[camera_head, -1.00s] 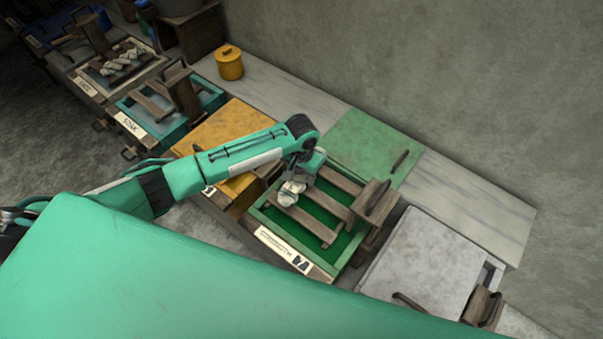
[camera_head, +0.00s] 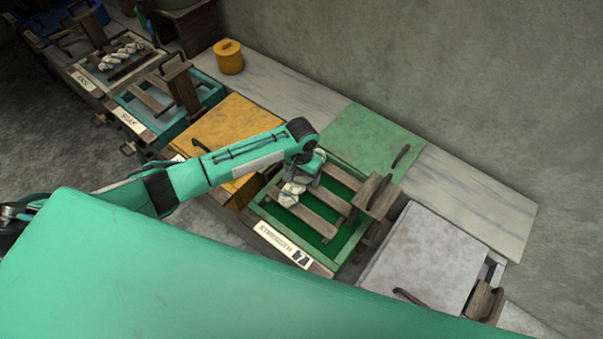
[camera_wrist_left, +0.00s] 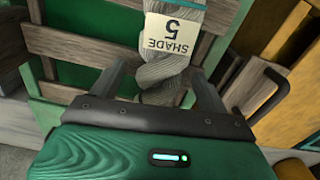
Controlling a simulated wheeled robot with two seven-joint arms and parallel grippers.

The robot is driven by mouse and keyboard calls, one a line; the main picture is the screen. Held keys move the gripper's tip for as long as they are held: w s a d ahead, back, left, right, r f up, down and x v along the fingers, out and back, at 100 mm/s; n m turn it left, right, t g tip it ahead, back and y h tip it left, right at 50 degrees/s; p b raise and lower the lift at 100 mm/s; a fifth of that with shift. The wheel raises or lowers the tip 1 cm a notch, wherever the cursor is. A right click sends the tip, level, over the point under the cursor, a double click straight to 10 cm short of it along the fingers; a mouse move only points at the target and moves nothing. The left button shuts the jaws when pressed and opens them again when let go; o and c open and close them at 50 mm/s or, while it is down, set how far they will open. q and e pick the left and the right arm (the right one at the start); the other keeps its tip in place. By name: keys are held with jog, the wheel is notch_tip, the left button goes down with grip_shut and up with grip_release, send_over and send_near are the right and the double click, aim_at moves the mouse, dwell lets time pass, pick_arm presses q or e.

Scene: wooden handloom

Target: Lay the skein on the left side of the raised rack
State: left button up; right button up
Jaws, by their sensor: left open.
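The skein (camera_head: 291,192) is pale grey and twisted. It lies at the left end of the raised rack (camera_head: 308,221), whose wooden slats stand over a green tray. My left gripper (camera_head: 302,180) is right over the skein and partly hides it. In the left wrist view, the skein (camera_wrist_left: 165,72) with its white "SHADE 5" tag sits between the two fingers of my left gripper (camera_wrist_left: 163,88). The fingers are open, with a gap on each side of it. Whether its far end touches the slats is hard to tell. My right gripper is out of view.
A wooden block with a handle (camera_head: 375,195) stands at the tray's right end. A green lid (camera_head: 365,140) lies behind, a grey lidded box (camera_head: 425,262) to the right, a yellow lid (camera_head: 232,130) to the left. Another pale skein (camera_head: 120,55) lies on a rack far left.

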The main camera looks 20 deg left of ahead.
pick_arm(q)
jog(key=shift+r, duration=0.15)
notch_tip(320, 180, up, 14)
jog(key=b, duration=0.2)
jog(key=shift+f, duration=0.2)
